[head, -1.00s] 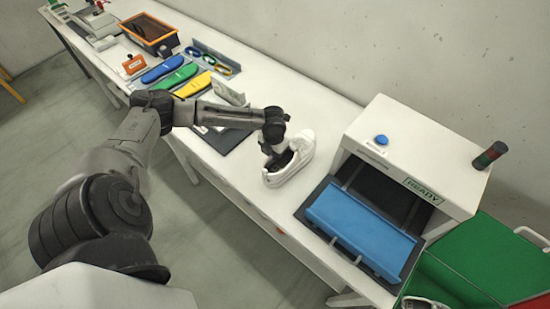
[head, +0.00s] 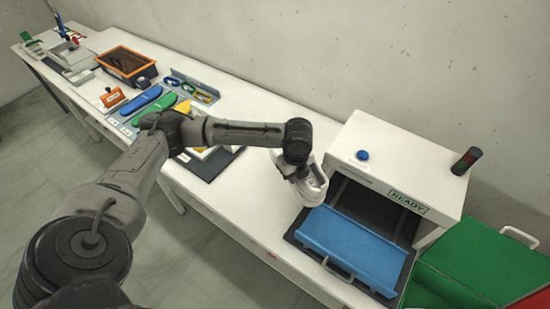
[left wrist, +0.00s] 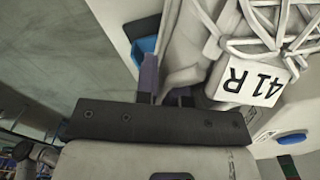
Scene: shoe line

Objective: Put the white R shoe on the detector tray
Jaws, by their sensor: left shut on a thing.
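The white shoe (head: 314,189) hangs from my left gripper (head: 298,176) near the left side of the detector. In the left wrist view the shoe (left wrist: 192,38) fills the upper right, with laces and an upside-down tag (left wrist: 258,80) reading 41 R. The fingers of my left gripper (left wrist: 168,90) are shut on its edge. The blue detector tray (head: 352,243) lies empty in front of the detector opening, to the right of and below the shoe. My arm's end hides part of the shoe in the head view. My right gripper is not in view.
The white detector (head: 415,170) has a READY sign, a blue button (head: 362,155) and a signal lamp (head: 466,161). A green bin (head: 470,262) stands at right. Blue, green and yellow pieces and an orange-rimmed bin (head: 126,64) are farther left on the white table.

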